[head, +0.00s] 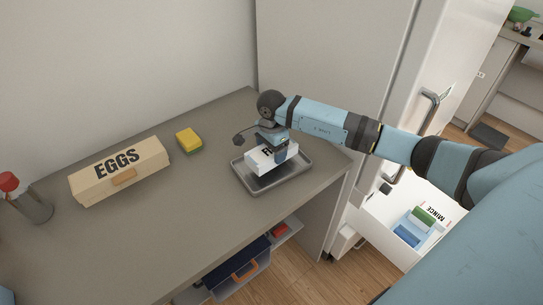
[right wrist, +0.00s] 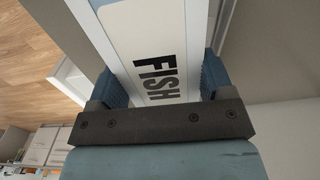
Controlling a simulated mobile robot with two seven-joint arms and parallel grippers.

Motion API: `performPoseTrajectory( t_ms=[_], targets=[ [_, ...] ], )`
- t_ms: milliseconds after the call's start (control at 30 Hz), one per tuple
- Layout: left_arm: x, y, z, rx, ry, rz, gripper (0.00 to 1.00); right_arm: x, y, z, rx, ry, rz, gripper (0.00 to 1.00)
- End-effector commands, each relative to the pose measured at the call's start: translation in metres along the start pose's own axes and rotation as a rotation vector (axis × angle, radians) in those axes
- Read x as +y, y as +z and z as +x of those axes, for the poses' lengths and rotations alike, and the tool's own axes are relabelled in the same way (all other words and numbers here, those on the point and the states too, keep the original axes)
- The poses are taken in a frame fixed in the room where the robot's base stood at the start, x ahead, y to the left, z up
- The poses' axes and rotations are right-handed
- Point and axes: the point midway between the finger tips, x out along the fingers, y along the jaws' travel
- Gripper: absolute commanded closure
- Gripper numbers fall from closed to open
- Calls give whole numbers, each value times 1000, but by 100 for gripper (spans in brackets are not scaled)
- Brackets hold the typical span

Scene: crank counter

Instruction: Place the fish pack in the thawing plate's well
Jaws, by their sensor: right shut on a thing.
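The fish pack (head: 259,162) is a white box held over the back part of the thawing plate. In the right wrist view the pack (right wrist: 152,40) shows its FISH label between my fingers. The thawing plate (head: 250,188) is a dark grey shallow tray near the counter's right end. My right gripper (head: 273,150) points down and is shut on the pack; its two fingers also show in the right wrist view (right wrist: 160,80). I cannot tell whether the pack touches the well's floor. The pack and gripper hide the plate's back part. My left gripper is not in view.
An EGGS carton (head: 120,172) and a yellow-green sponge (head: 189,141) lie on the counter (head: 190,220) to the left. An open drawer (head: 385,225) with a MINCE pack (head: 433,214) is at right. The counter's front is clear.

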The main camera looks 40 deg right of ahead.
Motion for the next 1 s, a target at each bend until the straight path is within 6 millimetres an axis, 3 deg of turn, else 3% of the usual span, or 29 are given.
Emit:
performPoseTrajectory(
  t_ms=[200,567,600,700,1000],
  targets=[
    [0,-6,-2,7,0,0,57,0,0,30,-2,1,0,58],
    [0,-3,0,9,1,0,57,0,0,36,0,-1,-1,58],
    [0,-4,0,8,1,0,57,0,0,36,0,0,-1,21],
    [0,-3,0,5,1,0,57,0,0,35,0,0,-1,0],
    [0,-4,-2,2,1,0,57,0,0,31,-1,1,0,0]
  ],
)
